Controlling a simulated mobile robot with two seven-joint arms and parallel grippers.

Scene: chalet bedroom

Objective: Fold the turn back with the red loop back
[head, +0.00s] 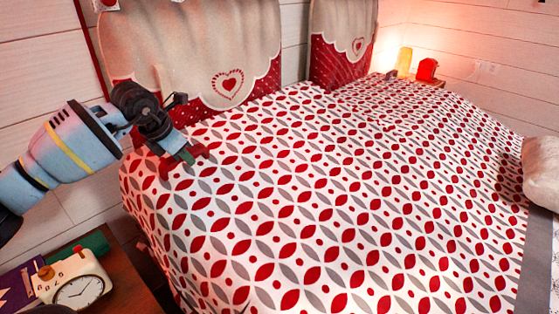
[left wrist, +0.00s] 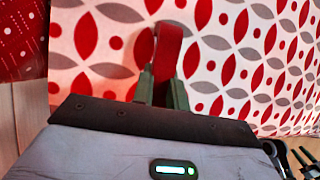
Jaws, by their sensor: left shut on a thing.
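The bed cover (head: 330,200), white with red and grey leaf shapes and red dots, lies spread over the bed. My left gripper (head: 182,160) is at the cover's left edge, near the headboard. In the left wrist view its fingers (left wrist: 160,88) are shut on the red loop (left wrist: 168,48), a strap standing up between them against the patterned cloth. In the head view the loop is mostly hidden by the fingers. A grey band (head: 535,255) runs along the cover's right edge.
A bedside table at the lower left holds a white clock (head: 77,288) and a dark book (head: 20,290). Heart-trimmed headboard cushions (head: 225,50) stand behind the bed. A pale pillow (head: 541,170) is at the right edge. A lit candle (head: 404,62) and a red object (head: 427,70) stand at the back.

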